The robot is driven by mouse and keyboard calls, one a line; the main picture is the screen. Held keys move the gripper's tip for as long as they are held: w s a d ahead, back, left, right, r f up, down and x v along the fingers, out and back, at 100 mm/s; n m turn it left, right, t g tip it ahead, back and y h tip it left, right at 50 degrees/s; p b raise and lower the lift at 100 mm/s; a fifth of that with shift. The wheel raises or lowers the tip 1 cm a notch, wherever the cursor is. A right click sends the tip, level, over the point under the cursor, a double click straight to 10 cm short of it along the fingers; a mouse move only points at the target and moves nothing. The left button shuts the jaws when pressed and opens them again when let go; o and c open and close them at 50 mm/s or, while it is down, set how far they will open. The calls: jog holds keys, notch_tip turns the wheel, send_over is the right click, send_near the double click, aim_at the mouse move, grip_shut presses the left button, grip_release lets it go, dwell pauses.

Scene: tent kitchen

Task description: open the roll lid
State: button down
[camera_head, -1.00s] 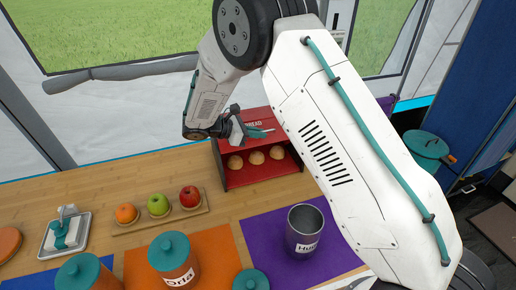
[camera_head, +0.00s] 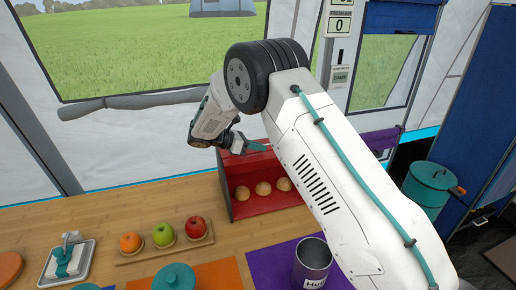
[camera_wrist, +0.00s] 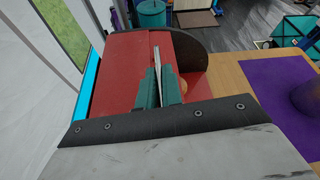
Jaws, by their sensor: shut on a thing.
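The red bread box (camera_head: 262,204) stands on the wooden counter with its front open, and several round rolls (camera_head: 263,188) show inside. Its red roll lid (camera_wrist: 115,75) is raised toward the top and back in the wrist view. My gripper (camera_head: 256,147) is at the box's top front, partly behind my arm. In the wrist view my gripper's teal fingers (camera_wrist: 159,78) are shut on a thin pale handle bar (camera_wrist: 157,58) along the lid's edge. The dark curved side panel (camera_wrist: 185,40) is just beyond the fingers.
A board with fruit (camera_head: 165,245) stands left of the box. A grey metal cup (camera_head: 312,262) is on the purple mat (camera_head: 262,265) in front. The tent wall (camera_head: 110,150) rises close behind the counter. A teal pot (camera_head: 430,188) is at the right.

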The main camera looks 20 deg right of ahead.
jog(key=c, duration=1.6)
grip_release()
jog(key=shift+o, duration=0.2)
jog(key=v, duration=0.8)
jog(key=shift+f, duration=0.1)
